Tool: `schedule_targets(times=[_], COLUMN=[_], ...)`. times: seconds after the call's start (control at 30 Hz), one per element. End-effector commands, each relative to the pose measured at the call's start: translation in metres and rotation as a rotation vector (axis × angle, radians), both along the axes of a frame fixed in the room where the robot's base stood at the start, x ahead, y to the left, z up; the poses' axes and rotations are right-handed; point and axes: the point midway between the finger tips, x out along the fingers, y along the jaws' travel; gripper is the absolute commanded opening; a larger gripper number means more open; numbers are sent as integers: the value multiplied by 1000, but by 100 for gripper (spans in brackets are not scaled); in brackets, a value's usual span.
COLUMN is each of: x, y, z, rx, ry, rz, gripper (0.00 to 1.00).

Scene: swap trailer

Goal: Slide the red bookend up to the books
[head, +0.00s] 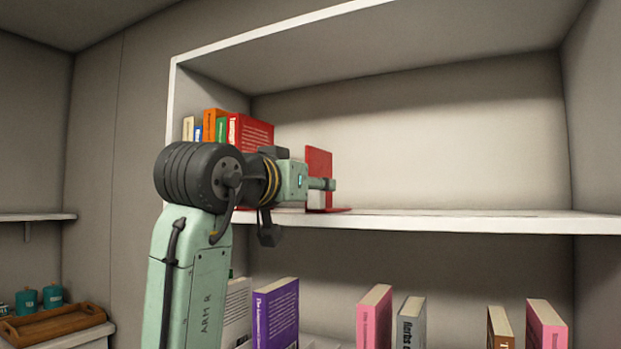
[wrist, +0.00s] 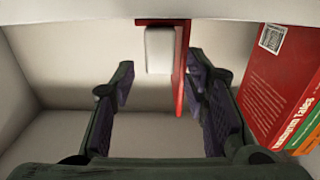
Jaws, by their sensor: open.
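The red bookend (head: 318,165) stands upright on the upper shelf, to the right of a row of books (head: 250,133), with a gap between. My gripper (head: 330,184) is at the bookend, in front of it in the head view. In the wrist view, which looks upside down, my open gripper (wrist: 165,95) has one finger on each side of the bookend (wrist: 181,70). A pale block (wrist: 160,50) sits against the bookend's face there. The right finger lies between the bookend and the red end book (wrist: 275,90). I cannot tell whether either finger touches the bookend.
The upper shelf board (head: 470,221) is bare to the right of the bookend. Below it, a purple book (head: 276,313), a pink book (head: 375,316) and several others stand. A wooden tray (head: 45,325) and teal canisters (head: 53,295) are at the lower left.

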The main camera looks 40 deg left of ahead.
Motion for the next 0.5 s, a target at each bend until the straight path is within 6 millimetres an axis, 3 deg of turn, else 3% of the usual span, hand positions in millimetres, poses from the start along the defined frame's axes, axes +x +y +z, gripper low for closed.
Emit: schedule_targets(times=[0.3,0.5], x=[3,3], y=[1,1], z=[0,0], rx=[0,0], ry=[-1,-1], rz=[0,0], gripper=[42,28])
